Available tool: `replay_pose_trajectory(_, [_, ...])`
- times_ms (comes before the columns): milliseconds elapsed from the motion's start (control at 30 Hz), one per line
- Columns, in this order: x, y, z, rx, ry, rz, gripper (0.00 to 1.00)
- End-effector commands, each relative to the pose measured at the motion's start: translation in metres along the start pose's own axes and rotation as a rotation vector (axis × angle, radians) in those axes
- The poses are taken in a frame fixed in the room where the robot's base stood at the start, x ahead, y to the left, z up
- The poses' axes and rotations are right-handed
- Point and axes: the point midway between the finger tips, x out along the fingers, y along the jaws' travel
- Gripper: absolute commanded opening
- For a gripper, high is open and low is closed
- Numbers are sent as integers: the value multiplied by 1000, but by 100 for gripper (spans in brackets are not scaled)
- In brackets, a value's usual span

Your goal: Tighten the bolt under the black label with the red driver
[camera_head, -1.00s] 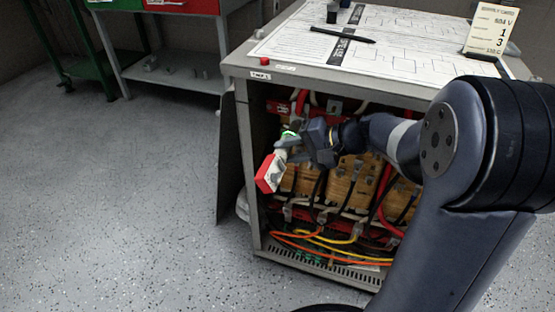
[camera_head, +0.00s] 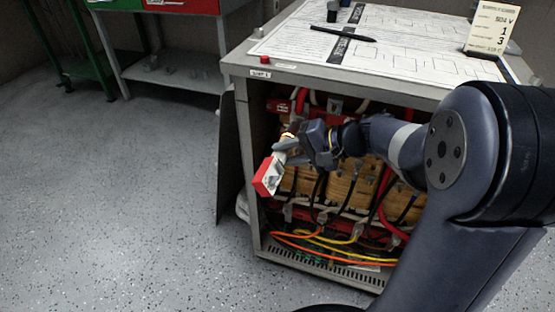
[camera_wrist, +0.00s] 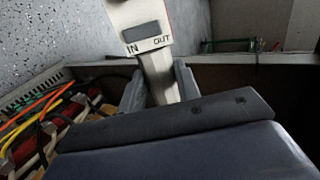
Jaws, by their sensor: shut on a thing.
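My gripper (camera_head: 298,144) is shut on the red driver (camera_head: 267,176), a white tool with a red end, at the open front of the grey transformer cabinet (camera_head: 247,165). The red end hangs down and left, outside the opening. In the wrist view the driver (camera_wrist: 148,37) stands between my two fingers (camera_wrist: 159,87), with a grey switch marked IN and OUT facing the camera. The driver's working tip is hidden. I cannot make out the bolt or a black label inside the cabinet.
Wooden-toned coils (camera_head: 341,187), red bars and cables fill the cabinet. Orange cables (camera_head: 305,250) run along its bottom. Drawings (camera_head: 300,40), a pen (camera_head: 343,34) and a card (camera_head: 490,28) are on top. A dark panel (camera_head: 228,155) stands at the left side. Open floor (camera_head: 110,200) lies left.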

Motion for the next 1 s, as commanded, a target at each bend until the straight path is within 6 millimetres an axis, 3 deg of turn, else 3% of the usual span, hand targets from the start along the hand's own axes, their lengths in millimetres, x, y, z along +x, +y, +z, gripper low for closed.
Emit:
replay_pose_trajectory(600, [0,-1,28,-1,0,-2,0])
replay_pose_trajectory(1000, [0,-1,30,0,0,-2,0])
